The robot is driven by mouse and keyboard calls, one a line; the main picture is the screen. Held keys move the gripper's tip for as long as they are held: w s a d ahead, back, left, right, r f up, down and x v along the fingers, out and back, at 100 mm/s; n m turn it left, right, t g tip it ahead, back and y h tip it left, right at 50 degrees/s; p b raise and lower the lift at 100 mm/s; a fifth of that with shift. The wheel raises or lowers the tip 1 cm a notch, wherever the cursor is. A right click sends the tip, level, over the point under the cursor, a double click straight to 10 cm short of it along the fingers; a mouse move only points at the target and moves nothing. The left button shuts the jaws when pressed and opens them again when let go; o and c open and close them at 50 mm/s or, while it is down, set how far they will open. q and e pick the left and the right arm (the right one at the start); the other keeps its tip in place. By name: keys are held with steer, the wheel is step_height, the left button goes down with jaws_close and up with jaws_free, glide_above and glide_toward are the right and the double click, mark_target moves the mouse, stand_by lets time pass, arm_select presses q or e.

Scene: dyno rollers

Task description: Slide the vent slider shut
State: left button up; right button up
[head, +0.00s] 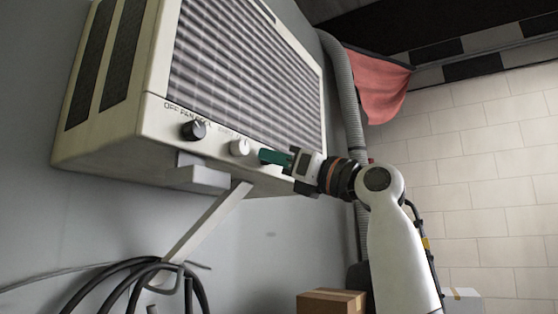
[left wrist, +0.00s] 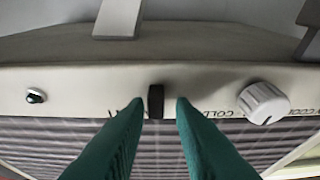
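A cream wall-mounted air conditioner (head: 215,160) fills the upper left of the head view. In the left wrist view, where the unit appears upside down, a small black slider tab (left wrist: 156,100) sits on its front panel. I take it for the vent slider. My left gripper (head: 272,157) is at the right part of the panel in the head view and hides the tab there. In the left wrist view its green fingers (left wrist: 156,104) are apart, one on each side of the tab, with a gap to each. I cannot tell whether they reach its depth. My right gripper is out of view.
A black knob (head: 193,130) and a white knob (head: 240,147) are on the same panel, left of my gripper. A bracket (head: 205,222) and looped black cables (head: 150,270) are below the unit. A grey hose (head: 343,90) runs behind, and a cardboard box (head: 330,301) stands below.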

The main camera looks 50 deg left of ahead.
arm_select(q)
steer(key=shift+o, duration=0.7)
steer(key=shift+s+d+r, duration=0.1)
steer(key=b+v, duration=0.4)
steer(key=v, duration=0.8)
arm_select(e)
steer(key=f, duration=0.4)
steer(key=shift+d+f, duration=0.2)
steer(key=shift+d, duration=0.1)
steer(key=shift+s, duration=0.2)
